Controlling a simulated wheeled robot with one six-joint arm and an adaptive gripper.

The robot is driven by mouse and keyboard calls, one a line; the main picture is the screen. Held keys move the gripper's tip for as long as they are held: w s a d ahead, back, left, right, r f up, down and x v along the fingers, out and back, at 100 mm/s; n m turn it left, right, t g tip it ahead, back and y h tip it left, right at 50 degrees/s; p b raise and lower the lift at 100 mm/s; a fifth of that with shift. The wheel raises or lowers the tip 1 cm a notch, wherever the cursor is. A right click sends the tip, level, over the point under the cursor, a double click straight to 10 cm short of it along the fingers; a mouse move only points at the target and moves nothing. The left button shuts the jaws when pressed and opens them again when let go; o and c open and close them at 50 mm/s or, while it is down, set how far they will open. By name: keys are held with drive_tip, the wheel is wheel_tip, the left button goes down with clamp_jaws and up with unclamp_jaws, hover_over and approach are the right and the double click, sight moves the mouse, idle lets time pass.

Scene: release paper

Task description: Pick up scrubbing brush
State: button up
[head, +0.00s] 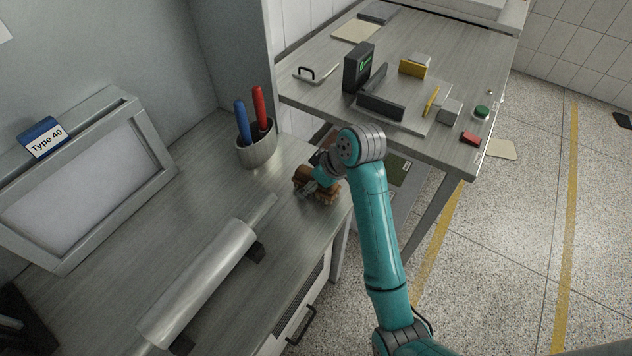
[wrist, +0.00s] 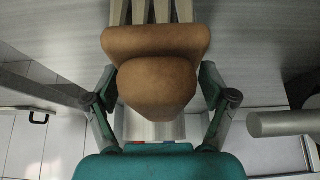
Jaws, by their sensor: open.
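The scrubbing brush (head: 320,192) is brown and lies near the right edge of the grey bench, partly hidden by my arm. In the wrist view its rounded brown wooden body (wrist: 155,88) fills the centre, with pale strips at the top that look like bristles. My gripper (wrist: 158,80) is open, with one teal-and-grey finger on each side of the brown body. Gaps show beside the narrower brown part; I cannot tell whether either fingertip touches the wider part. In the head view my gripper (head: 320,168) is at the brush and mostly hidden by the wrist.
A metal cup (head: 257,150) with a blue and a red handled tool stands behind the brush. A metal roller (head: 195,290) lies front left of it. A framed panel labelled Type 40 (head: 90,180) stands at left. A second table (head: 420,150) holds several items.

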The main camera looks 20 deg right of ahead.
drive_tip(key=c, duration=1.3)
drive_tip(key=shift+c, duration=0.2)
drive_tip(key=shift+r, duration=0.1)
